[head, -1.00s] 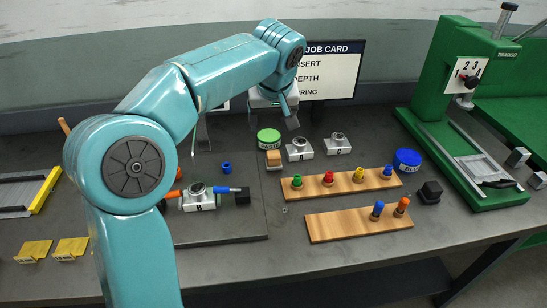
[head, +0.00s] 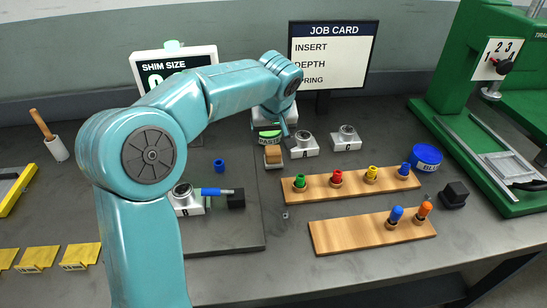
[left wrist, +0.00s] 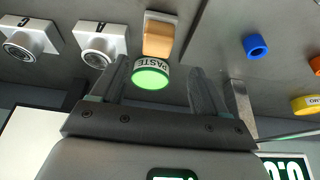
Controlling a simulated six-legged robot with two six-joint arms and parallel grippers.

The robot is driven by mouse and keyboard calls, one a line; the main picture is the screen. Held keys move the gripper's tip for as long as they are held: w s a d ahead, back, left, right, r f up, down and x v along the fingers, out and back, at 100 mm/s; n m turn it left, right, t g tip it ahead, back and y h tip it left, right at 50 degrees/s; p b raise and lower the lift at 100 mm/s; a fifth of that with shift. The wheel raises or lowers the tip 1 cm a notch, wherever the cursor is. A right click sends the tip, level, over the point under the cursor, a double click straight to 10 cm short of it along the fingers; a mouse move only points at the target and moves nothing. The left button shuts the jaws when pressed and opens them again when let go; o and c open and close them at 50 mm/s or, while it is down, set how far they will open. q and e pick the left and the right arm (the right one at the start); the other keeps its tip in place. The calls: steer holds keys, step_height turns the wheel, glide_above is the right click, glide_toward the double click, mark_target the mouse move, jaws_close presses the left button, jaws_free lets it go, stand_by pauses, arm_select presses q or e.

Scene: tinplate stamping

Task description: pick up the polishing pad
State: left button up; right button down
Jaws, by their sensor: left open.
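A small tan block (head: 272,154) on a white base looks like the polishing pad. It stands just in front of the green-lidded paste tin (head: 268,134). In the left wrist view the tan block (left wrist: 159,38) is upper centre, beyond the fingertips, with the paste tin (left wrist: 151,75) nearer. My left gripper (head: 272,124) is open and empty, above and behind the block, partly hiding the tin. In the left wrist view its fingers (left wrist: 158,78) stand apart on either side of the tin in the picture. My right gripper is in neither view.
Metal fixtures A (head: 304,146) and C (head: 346,140) stand right of the block. A blue ring (head: 219,166) lies to the left. Wooden peg racks (head: 350,184) are in front. The job card screen (head: 330,54) stands behind; a green press (head: 470,120) is at right.

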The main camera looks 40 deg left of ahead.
mark_target(273, 149)
arm_select(q)
steer(key=x, duration=0.2)
steer(key=shift+s+f, duration=0.1)
steer(key=shift+f, duration=0.2)
steer(key=x, duration=0.5)
steer(key=shift+w+d+f, duration=0.15)
steer(key=shift+w+f, duration=0.05)
steer(key=c, duration=1.1)
